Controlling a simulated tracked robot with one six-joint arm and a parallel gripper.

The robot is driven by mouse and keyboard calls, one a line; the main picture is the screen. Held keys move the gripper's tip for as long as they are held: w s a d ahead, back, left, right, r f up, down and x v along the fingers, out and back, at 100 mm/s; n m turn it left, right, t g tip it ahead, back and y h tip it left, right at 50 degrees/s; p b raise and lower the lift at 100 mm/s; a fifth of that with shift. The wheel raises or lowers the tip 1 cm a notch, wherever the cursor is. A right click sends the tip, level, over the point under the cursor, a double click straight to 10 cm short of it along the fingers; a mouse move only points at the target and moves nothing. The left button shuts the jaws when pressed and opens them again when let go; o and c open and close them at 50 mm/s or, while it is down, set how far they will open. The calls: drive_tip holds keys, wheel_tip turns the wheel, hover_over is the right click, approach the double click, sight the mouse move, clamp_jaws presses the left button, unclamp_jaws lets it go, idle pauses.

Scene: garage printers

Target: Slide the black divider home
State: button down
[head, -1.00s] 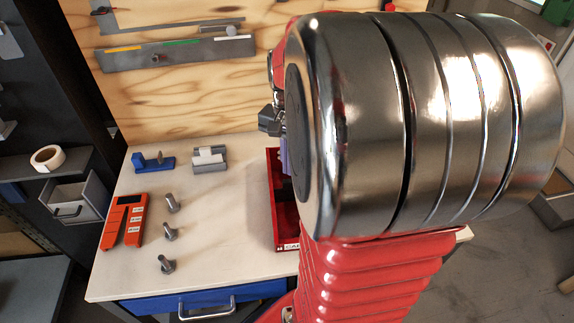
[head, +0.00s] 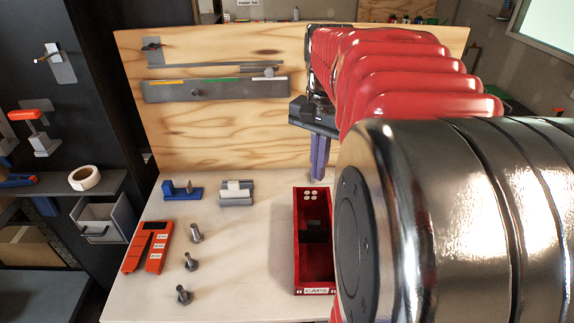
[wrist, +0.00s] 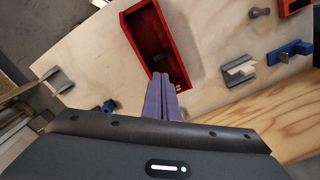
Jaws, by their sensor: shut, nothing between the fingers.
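A red open box (head: 298,262) labelled CAPS stands on the bench, its long side running away from me. The black divider (head: 314,231) sits across the inside of the box, about midway along; whether it is fully seated I cannot tell. My gripper (head: 319,178) has purple fingers pointing down, shut and empty, above and behind the far end of the box. In the wrist view the shut fingers (wrist: 163,100) reach toward one end of the red box (wrist: 177,42). The divider is hard to make out there in the dark inside.
Several white dots (head: 312,195) show at the box's far end. Left of it lie bolts (head: 191,262), an orange gauge (head: 148,246), a grey block (head: 236,196) and a blue fixture (head: 182,190). A plywood board (head: 220,130) rises behind. Bench between bolts and box is clear.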

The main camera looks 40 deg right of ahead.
drive_tip(key=shift+r, duration=0.8)
drive_tip(key=shift+f, duration=0.1)
drive_tip(key=n, duration=1.4)
hover_over(314, 222)
drive_tip(key=f, duration=0.9)
drive_tip(key=shift+s+a+f, duration=0.15)
drive_tip(key=shift+s+f, duration=0.05)
drive_tip(key=shift+f, duration=0.2)
drive_tip(key=n, duration=0.4)
drive_tip(key=shift+w+d+f, duration=0.15)
drive_tip(key=shift+w+d, duration=0.05)
drive_tip(key=shift+w, duration=0.05)
drive_tip(key=shift+f, duration=3)
